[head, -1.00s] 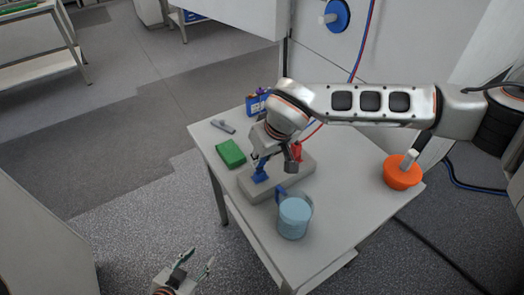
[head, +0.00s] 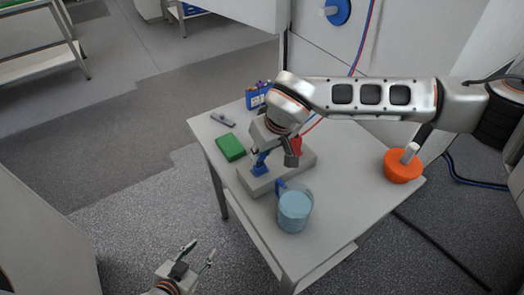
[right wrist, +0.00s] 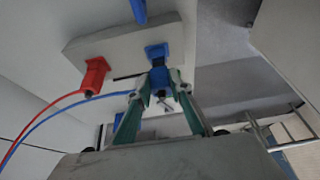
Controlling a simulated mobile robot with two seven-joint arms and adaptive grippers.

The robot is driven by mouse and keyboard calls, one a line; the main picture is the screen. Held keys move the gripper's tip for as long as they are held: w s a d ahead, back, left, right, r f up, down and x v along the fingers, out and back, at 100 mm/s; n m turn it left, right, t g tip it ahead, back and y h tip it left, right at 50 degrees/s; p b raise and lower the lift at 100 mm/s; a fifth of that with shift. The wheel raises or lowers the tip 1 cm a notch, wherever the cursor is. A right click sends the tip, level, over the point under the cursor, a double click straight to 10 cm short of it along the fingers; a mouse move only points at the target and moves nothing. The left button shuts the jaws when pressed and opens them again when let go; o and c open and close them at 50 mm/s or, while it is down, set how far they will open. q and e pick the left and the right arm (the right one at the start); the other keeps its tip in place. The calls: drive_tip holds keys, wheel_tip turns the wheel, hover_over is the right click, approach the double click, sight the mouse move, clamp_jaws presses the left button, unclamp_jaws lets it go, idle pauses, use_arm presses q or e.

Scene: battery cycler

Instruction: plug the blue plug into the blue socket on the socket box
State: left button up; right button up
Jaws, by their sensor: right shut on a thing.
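The grey socket box (head: 262,184) lies on the small table. In the right wrist view its face (right wrist: 105,45) carries a blue socket (right wrist: 157,52) and a red plug (right wrist: 95,76) in a red fitting, with a red cable. My right gripper (right wrist: 163,84) is shut on the blue plug (right wrist: 160,78), whose blue cable runs left. The plug is in line with the blue socket and very close to it; I cannot tell how far it is in. In the head view my right gripper (head: 264,153) is over the box, partly hidden by its wrist. My left gripper (head: 202,251) is open and empty, off the table.
A light-blue mug (head: 294,212) stands close to the box's near side. A green block (head: 230,148), a grey tool (head: 223,120) and a blue box (head: 257,97) lie beyond. An orange container (head: 403,167) stands at the right. The table's right front is clear.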

drive_tip(key=shift+b, duration=0.35)
idle(0.7)
idle(0.8)
drive_tip(key=shift+f+b, duration=1.45)
drive_tip(key=shift+b, duration=0.3)
idle(1.7)
drive_tip(key=o, duration=1.1)
drive_tip(key=shift+o, duration=0.2)
drive_tip(key=v, duration=1.2)
